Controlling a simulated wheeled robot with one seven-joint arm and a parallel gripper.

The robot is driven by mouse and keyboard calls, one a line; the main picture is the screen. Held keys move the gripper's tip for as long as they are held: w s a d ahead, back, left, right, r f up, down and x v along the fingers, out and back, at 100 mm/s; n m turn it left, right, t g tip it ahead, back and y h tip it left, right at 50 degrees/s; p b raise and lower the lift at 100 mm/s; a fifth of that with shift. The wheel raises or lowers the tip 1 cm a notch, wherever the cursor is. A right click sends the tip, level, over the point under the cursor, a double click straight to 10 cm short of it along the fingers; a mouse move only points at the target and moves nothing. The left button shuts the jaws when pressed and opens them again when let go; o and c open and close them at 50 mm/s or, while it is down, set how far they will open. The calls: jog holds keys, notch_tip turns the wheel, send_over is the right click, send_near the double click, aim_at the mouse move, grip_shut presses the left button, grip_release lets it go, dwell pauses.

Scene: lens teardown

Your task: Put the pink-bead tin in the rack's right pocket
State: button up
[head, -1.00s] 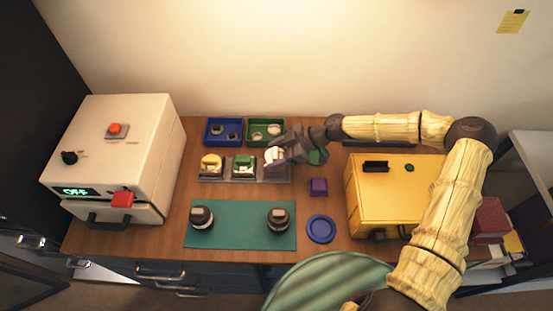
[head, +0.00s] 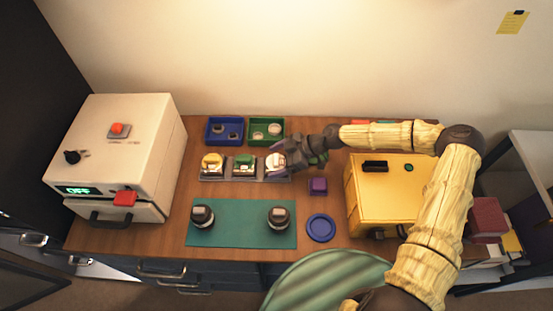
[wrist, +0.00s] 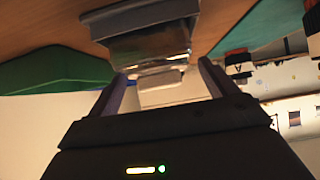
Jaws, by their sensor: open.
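The grey rack (head: 228,179) stands mid-table with three pockets in a row. A yellow-topped tin (head: 211,162) is in its left pocket and a green-topped one (head: 243,162) in its middle pocket. A pale, whitish-topped tin (head: 273,161) is at the right pocket; its beads are too small to make out, so I cannot confirm it is the pink-bead tin. My gripper (head: 287,161) is open just right of this tin, partly covering the rack's right end. In the wrist view my open fingers (wrist: 162,85) point at a grey block with a shiny face (wrist: 150,48), probably the rack's end.
Blue (head: 223,142) and green (head: 259,137) trays lie behind the rack. A purple block (head: 318,187), blue dish (head: 321,228) and yellow box (head: 370,205) are at the right, a white machine (head: 110,150) at the left.

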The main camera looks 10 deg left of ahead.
jog(key=b+v, duration=0.2)
jog(key=v, duration=0.5)
jog(key=shift+d+r, duration=0.15)
jog(key=shift+r, duration=0.05)
dwell(0.6)
notch_tip(320, 180, up, 10)
jog(key=p, duration=0.9)
jog(key=shift+p, duration=0.4)
